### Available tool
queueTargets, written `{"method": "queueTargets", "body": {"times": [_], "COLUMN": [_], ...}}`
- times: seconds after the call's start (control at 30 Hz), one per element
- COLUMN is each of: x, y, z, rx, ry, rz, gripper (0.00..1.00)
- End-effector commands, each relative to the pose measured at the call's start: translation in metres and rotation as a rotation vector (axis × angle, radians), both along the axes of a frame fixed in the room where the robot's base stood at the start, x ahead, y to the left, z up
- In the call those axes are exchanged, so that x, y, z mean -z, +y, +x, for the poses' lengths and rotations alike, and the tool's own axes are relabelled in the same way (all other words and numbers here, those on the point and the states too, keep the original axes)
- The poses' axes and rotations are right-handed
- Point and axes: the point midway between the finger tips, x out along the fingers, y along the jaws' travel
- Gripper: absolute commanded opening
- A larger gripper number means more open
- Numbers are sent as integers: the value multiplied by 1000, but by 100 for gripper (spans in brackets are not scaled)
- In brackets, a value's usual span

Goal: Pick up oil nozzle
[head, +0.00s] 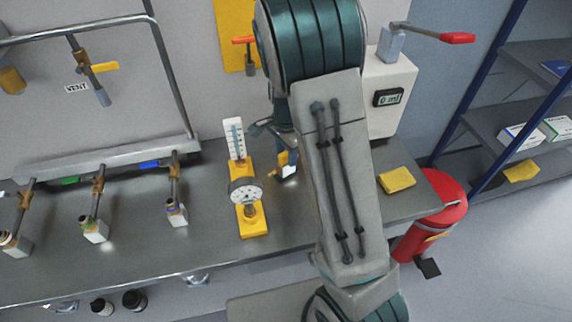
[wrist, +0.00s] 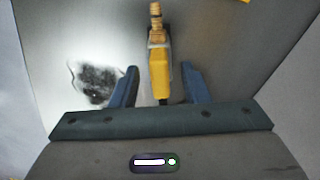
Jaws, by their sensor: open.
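A nozzle-like piece (wrist: 159,72) with a yellow body or lever and a ribbed brass end lies between my gripper's fingers in the wrist view; I take it for the oil nozzle. In the head view it shows as a small brass, yellow and white piece (head: 288,171) on the grey bench, partly hidden by my arm. My gripper (wrist: 160,75) is open, with one blue finger on each side of the piece and visible gaps to both. In the head view my gripper (head: 276,146) is just behind and above the piece, partly covered by my forearm.
A yellow gauge stand (head: 251,218) stands close on the left. Several brass fittings with white blocks (head: 95,231) line the bench (head: 150,245) under a pipe frame. At right are a white dispenser reading 0 ml (head: 398,70), a yellow cloth (head: 397,180) and a red bin (head: 430,215). A dark stain (wrist: 98,84) lies left of my gripper.

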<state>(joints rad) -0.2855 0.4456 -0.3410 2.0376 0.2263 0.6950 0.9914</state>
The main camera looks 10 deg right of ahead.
Motion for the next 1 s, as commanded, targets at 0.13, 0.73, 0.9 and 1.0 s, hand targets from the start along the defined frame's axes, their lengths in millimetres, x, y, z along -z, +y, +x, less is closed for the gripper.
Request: {"method": "queueTargets", "body": {"times": [0.13,0.73,0.9,1.0], "x": [2,0,-8,-19], "y": [0,0,1,1], "z": [0,0,1,1], "rx": [1,0,-2,0], "ry": [-2,-2,-4,-6], "rz": [1,0,1,1], "gripper": [42,0,0,0]}}
